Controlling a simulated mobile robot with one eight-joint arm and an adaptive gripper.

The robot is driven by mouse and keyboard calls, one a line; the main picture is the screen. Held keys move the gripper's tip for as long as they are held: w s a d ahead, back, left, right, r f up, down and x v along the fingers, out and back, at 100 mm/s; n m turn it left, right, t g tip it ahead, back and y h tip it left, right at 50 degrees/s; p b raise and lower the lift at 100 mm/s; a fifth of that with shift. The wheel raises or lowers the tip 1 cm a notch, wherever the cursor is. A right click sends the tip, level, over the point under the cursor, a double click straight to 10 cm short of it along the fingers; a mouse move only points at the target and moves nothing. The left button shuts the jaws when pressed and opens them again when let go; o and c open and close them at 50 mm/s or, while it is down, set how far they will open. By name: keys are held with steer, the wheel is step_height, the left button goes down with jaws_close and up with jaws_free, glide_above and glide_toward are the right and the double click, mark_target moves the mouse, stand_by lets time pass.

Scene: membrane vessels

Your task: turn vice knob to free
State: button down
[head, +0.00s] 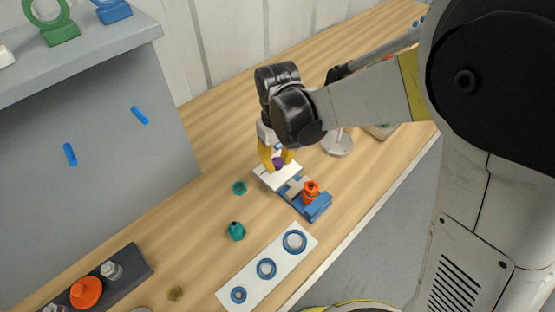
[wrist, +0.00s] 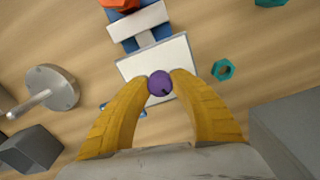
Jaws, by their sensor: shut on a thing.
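A purple knob (head: 278,164) sits between the yellow fingertips of my gripper (head: 277,160). In the wrist view the knob (wrist: 160,83) is round with a small dark mark, and my gripper (wrist: 160,84) is shut on it from both sides. Behind the knob is a white plate (wrist: 152,58) at the end of the blue vice (head: 318,207). The vice's light jaw block (wrist: 137,20) stands beyond the plate. An orange piece (head: 310,190) is at the vice's far end from my gripper. The knob's underside is hidden.
A white board (head: 254,284) with blue rings lies in front. A round metal stand (head: 338,146) is right of my gripper. Bare wood lies between.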

mark_target(278, 161)
steer(key=n, duration=0.3)
steer(key=shift+n, duration=2.1)
steer(key=c, duration=1.1)
jaws_free()
steer(key=shift+o, duration=0.2)
step_height(278, 161, up, 12)
